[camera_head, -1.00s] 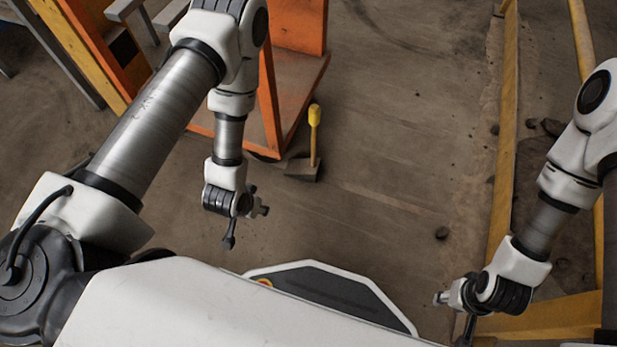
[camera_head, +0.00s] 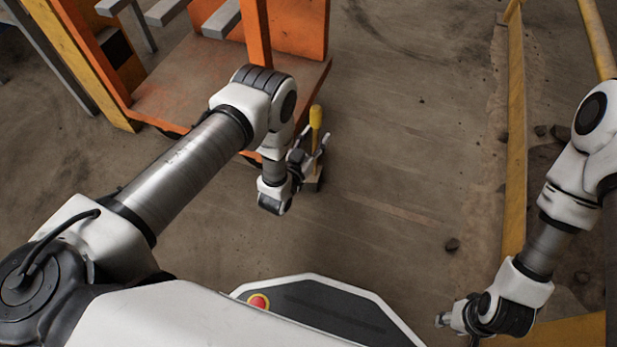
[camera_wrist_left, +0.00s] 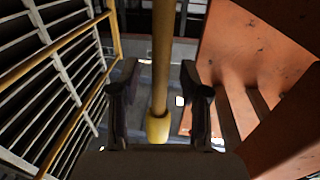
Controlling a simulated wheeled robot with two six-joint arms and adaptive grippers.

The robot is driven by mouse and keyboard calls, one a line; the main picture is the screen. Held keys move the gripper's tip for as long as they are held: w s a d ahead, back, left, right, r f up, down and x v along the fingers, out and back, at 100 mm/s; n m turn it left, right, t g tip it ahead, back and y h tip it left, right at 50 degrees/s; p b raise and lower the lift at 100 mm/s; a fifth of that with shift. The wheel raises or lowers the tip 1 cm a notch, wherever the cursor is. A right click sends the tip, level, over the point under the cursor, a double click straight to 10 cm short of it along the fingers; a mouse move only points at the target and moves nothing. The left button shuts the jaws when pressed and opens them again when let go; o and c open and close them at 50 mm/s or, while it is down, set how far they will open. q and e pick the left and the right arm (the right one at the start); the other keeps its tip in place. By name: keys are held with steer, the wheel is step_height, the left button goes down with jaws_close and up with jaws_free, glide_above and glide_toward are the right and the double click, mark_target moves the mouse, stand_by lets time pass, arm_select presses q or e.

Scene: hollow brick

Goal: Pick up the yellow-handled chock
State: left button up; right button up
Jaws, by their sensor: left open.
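The chock's yellow handle (camera_head: 316,117) stands up from a dark block on the floor, in front of the orange frame. My left gripper (camera_head: 308,150) is open beside the handle in the head view. In the left wrist view the yellow handle (camera_wrist_left: 158,128) stands between the two dark, spread fingers of my left gripper (camera_wrist_left: 160,95), with gaps at both sides. My right gripper (camera_head: 442,320) is far to the lower right, away from the chock; its opening is too small to judge.
An orange metal frame (camera_head: 215,75) with a flat base stands close behind and left of the chock. A yellow rail (camera_head: 517,130) runs along the right side. A small dark stone (camera_head: 452,245) lies on the floor. The middle floor is clear.

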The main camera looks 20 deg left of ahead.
arm_select(q)
steer(key=shift+w, duration=0.2)
jaws_close()
steer(key=shift+r, duration=0.15)
